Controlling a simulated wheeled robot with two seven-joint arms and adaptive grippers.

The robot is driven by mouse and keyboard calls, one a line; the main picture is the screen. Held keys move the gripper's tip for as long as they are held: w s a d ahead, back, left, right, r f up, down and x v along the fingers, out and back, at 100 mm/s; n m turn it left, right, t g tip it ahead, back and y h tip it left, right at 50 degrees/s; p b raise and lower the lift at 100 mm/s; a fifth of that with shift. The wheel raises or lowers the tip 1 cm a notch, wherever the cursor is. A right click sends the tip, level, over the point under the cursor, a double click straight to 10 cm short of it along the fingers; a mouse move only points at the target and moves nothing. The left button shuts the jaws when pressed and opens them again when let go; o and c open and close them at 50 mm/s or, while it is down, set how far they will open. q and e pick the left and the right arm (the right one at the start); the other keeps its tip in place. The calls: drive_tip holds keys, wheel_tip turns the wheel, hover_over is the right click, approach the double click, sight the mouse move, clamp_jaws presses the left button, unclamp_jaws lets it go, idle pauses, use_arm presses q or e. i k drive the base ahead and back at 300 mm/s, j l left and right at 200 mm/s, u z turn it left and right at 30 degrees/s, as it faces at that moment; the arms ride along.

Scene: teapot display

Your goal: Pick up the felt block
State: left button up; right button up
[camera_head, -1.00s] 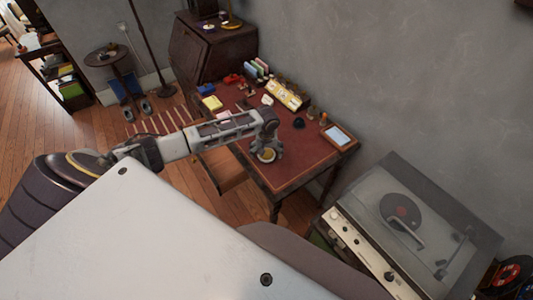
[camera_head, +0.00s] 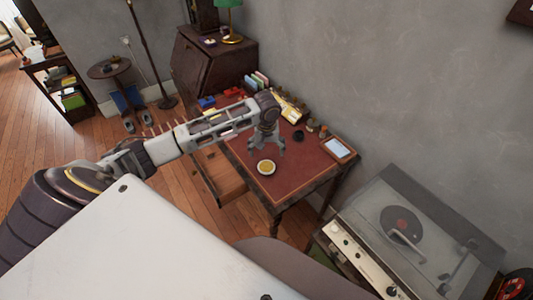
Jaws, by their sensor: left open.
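My left gripper (camera_head: 266,150) points down over the red top of the desk (camera_head: 290,182). Its fingers are spread and nothing shows between them. A small round dish with a yellow inside (camera_head: 266,167) lies on the desk just in front of the fingers. A small dark round item (camera_head: 298,135) sits to the right of the gripper. I cannot tell which item is the felt block; it may be hidden behind my left arm or too small to make out. My right gripper is not in view.
A white-framed tray or tablet (camera_head: 338,149) lies at the desk's right edge, near a small bottle (camera_head: 323,131). Books (camera_head: 258,81) and yellow cards (camera_head: 291,112) stand along the back. A drawer (camera_head: 224,178) is pulled out at the front. A record player (camera_head: 405,230) is nearer, right.

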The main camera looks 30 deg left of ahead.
sight(208, 152)
drive_tip(key=u, duration=1.75)
